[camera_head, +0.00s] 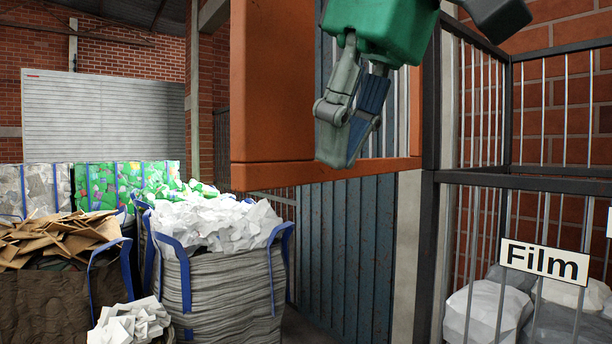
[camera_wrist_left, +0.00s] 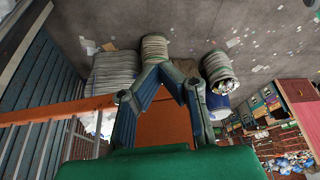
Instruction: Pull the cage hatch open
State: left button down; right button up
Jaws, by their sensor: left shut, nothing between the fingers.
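The cage (camera_head: 510,180) stands at the right in the head view, with a dark frame and thin upright bars. A "Film" sign (camera_head: 543,262) hangs on its front. I cannot tell which part of it is the hatch, and no handle shows clearly. My left gripper (camera_head: 345,163) points down at the top centre, left of the cage, in front of an orange frame (camera_head: 272,90). Its fingers are shut and empty, and it appears apart from the cage bars. The fingers also meet in the left wrist view (camera_wrist_left: 164,70). My right gripper is not in view.
The orange frame's lower beam and a grey-blue corrugated panel (camera_head: 345,255) lie behind and below the gripper. A grey post (camera_head: 407,255) stands beside the cage. White bags (camera_head: 487,308) lie inside. A sack of white scraps (camera_head: 215,285) stands at the left.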

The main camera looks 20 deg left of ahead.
aim_at(293, 169)
pick_arm(q)
jog(key=a, duration=0.1)
jog(key=w+a+f, duration=0.1)
jog(key=a+f, duration=0.1)
jog(key=shift+w+a+p, duration=0.15)
jog(key=shift+w+p, duration=0.2)
jog(key=shift+p, duration=0.05)
jog(key=shift+a, duration=0.6)
jog(key=shift+w+a+f, duration=0.1)
jog(key=shift+w, duration=0.2)
